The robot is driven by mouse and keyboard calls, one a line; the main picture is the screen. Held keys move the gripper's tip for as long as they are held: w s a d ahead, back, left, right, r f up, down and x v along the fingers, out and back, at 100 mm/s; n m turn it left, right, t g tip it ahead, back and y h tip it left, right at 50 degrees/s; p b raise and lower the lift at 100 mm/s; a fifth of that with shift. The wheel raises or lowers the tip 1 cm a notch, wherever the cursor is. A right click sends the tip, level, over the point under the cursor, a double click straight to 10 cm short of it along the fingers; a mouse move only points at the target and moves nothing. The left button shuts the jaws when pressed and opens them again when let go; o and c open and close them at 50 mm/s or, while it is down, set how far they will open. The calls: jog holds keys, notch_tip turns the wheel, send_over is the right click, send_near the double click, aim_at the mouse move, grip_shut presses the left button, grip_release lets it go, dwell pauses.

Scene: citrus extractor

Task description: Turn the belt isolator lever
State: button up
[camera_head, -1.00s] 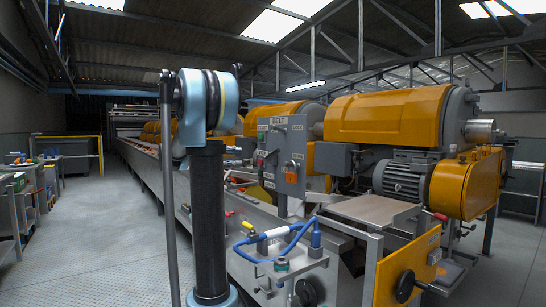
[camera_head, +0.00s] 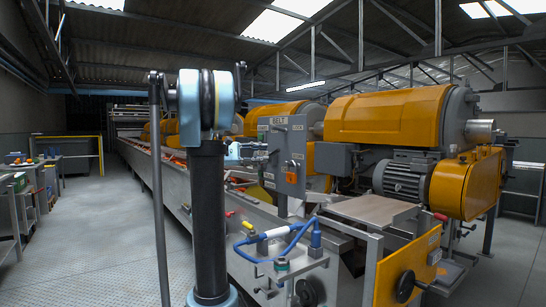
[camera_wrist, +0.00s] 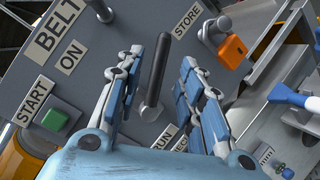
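The belt isolator lever (camera_wrist: 155,68) is a dark handle on a round metal pivot on the grey belt panel (camera_wrist: 115,25). In the wrist view my gripper (camera_wrist: 173,60) is open, with one blue-and-white finger on each side of the lever and a visible gap to each. The lever points up in that tilted view, between the ON and STORE labels, with a RUN label near its pivot. In the head view my gripper (camera_head: 246,152) is at the left side of the belt panel (camera_head: 282,150) and hides the lever there.
A green START button (camera_wrist: 55,120) and an orange padlock-like block (camera_wrist: 233,50) are on the panel beside the lever. Yellow machine housings (camera_head: 388,115) stand behind the panel. The floor at left is clear.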

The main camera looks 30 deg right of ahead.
aim_at(275, 153)
jog(key=shift+x, duration=3)
grip_shut()
